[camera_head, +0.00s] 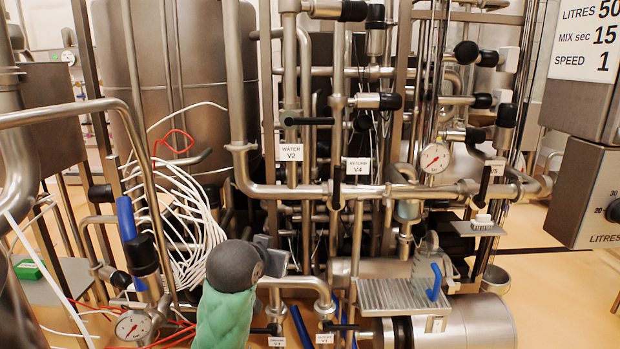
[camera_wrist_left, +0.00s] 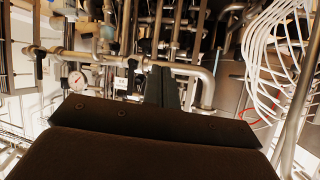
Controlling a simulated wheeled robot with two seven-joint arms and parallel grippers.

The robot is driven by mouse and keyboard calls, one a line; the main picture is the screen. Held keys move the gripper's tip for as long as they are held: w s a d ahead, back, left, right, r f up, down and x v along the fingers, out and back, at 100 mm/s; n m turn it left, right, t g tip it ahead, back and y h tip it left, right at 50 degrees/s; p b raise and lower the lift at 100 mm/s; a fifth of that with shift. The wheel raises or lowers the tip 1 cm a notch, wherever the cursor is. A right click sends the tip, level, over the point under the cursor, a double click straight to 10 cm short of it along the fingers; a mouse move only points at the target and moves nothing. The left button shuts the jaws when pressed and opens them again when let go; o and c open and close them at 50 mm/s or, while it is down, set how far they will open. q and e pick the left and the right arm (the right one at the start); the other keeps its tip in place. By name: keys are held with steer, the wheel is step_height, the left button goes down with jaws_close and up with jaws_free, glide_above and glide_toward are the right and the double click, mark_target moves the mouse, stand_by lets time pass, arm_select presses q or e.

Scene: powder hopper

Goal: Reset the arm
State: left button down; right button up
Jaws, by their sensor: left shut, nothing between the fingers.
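My left arm (camera_head: 225,317), in a green sleeve with a grey wrist, rises from the bottom of the head view, left of centre. My left gripper (camera_head: 274,256) is just beyond the wrist, partly hidden by it, in front of the pipework. In the left wrist view the gripper's two dark fingers (camera_wrist_left: 161,88) lie side by side, shut, with nothing between them. My right gripper is in neither view.
Steel pipes (camera_head: 330,191) with valves labelled V2 (camera_head: 291,153) and V4 (camera_head: 357,167) stand ahead. White hoses (camera_head: 190,215) hang left of the wrist. A pressure gauge (camera_head: 435,158) and a blue-handled valve (camera_head: 434,283) are at right. Open floor (camera_head: 560,300) shows at right.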

arm_select(q)
steer(key=s+a+f+g+p, duration=0.1)
steer(key=s+a+f+g, duration=0.2)
steer(key=s+f, duration=1.6)
steer(key=s+a+f+n+g+y+p, duration=0.1)
steer(key=s+f+g, duration=0.5)
steer(key=s+f, duration=1.4)
steer(key=shift+s+a+g+p, duration=0.25)
steer(key=shift+a+g+p, duration=0.15)
steer(key=shift+a, duration=0.5)
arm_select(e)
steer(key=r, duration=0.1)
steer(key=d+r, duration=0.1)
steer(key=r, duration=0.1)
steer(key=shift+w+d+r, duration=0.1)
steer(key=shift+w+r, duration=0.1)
